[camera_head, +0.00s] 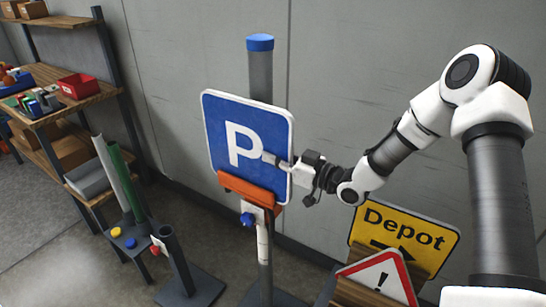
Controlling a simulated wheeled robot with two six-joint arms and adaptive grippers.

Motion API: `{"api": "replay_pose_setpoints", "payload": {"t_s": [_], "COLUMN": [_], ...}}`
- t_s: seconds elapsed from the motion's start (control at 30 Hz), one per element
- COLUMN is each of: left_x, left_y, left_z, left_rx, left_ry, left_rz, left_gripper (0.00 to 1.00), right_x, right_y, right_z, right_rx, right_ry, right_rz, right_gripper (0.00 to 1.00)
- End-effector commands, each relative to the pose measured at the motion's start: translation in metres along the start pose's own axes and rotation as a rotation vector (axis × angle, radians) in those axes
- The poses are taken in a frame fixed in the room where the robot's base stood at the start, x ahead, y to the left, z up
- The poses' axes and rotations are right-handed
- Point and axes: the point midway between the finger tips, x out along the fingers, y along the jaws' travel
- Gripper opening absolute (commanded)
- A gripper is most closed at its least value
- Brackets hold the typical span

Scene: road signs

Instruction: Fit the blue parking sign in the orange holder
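The blue parking sign (226,128), square with a white P and a white border, stands upright against the front of a grey post with a blue cap. The orange holder (250,190) is fixed on the post and overlaps the sign's lower edge; I cannot tell whether the sign is fully seated in it. My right gripper (276,160) is at the sign's right edge, with a finger lying across the front face beside the P. It appears shut on the sign; the far finger is hidden behind the panel. My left gripper is not in view.
A yellow Depot sign (405,235) and a red-bordered warning sign (385,276) stand in a wooden rack at lower right. A stand with tubes (130,185) is at left. Shelves (70,108) with bins are farther left. A grey wall is close behind the post.

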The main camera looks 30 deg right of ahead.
Motion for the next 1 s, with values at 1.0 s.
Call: {"api": "replay_pose_setpoints", "payload": {"t_s": [1.0], "left_x": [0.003], "left_y": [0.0], "left_z": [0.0], "left_rx": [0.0], "left_ry": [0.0], "left_rz": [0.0], "left_gripper": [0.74], "right_x": [-0.054], "right_y": [0.001], "right_z": [0.001], "right_rx": [0.006], "right_ry": [0.009], "right_rz": [0.005], "right_gripper": [0.35]}}
